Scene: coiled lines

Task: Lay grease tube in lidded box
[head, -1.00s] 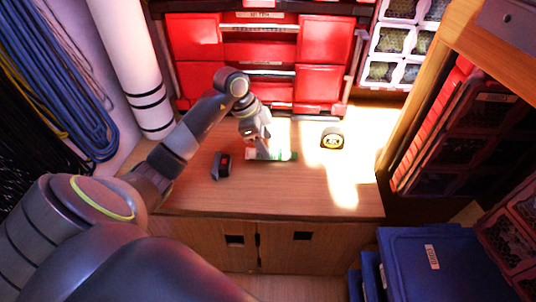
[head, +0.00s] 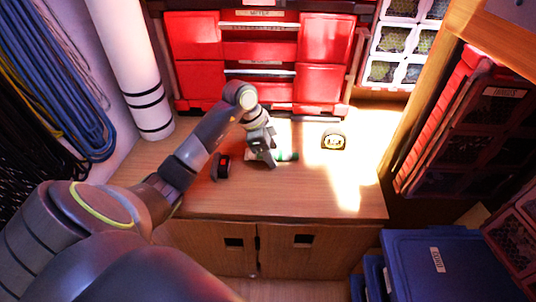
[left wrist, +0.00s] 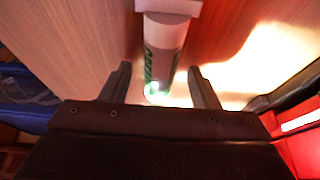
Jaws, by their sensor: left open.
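The grease tube (head: 287,156), white with a green band, lies on the wooden bench top. In the left wrist view the tube (left wrist: 163,38) is white with green print and has a broad pale end. My left gripper (head: 266,162) is open at the tube's left part and hides some of it. In the left wrist view its fingers (left wrist: 160,78) stand apart, one on each side of the tube; I cannot tell if they touch it. A blue box with a flat closed top (head: 450,262) is at the lower right; I cannot tell if it is the lidded box.
A black and red item (head: 222,166) lies left of my left gripper. A dark roundish item with a yellow-white label (head: 333,140) is to the right. Red drawers (head: 260,50) stand behind the bench. The bench front (head: 300,200) is clear. Coiled lines (head: 70,90) hang at left.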

